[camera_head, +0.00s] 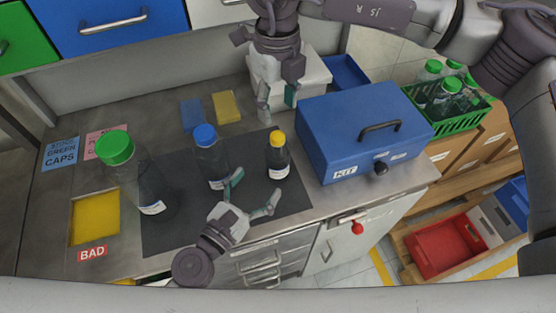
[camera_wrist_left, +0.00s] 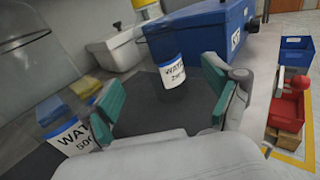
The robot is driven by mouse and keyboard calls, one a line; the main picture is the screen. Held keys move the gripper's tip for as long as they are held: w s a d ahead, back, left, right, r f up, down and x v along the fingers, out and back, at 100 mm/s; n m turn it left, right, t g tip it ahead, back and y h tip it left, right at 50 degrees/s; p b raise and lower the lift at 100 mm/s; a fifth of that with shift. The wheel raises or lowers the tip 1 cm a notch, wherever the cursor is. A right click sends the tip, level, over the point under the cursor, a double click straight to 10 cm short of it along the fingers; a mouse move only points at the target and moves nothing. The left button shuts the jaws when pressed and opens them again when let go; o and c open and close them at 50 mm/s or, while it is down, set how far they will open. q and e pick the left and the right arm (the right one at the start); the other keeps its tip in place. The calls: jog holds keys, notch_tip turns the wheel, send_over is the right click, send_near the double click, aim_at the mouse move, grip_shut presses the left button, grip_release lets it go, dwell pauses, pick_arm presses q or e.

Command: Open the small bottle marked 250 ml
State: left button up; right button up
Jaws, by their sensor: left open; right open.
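The small bottle (camera_head: 278,163) with a yellow cap (camera_head: 277,138) stands upright on the dark mat. In the left wrist view its label (camera_wrist_left: 172,73) reads "WATE…" and 250, partly cut off. My left gripper (camera_head: 253,190) is open and empty, just in front of the small bottle, with its fingers pointing towards it. In the left wrist view the bottle stands beyond and between the open fingers (camera_wrist_left: 163,95). My right gripper (camera_head: 277,103) is open and empty, hanging behind and above the yellow cap.
A blue-capped bottle (camera_head: 210,160), marked 500 in the left wrist view (camera_wrist_left: 72,137), stands close left of my left gripper. A large green-capped bottle (camera_head: 123,170) is farther left. A blue kit box (camera_head: 345,115) stands right. Yellow and blue pads (camera_head: 226,107) lie behind.

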aim_at(271, 167)
pick_arm(q)
jog(key=x, duration=0.8)
jog(key=shift+w+d, duration=0.1)
jog(key=shift+w, duration=0.2)
jog(key=shift+c, duration=0.3)
pick_arm(e)
jog(key=shift+s, duration=0.1)
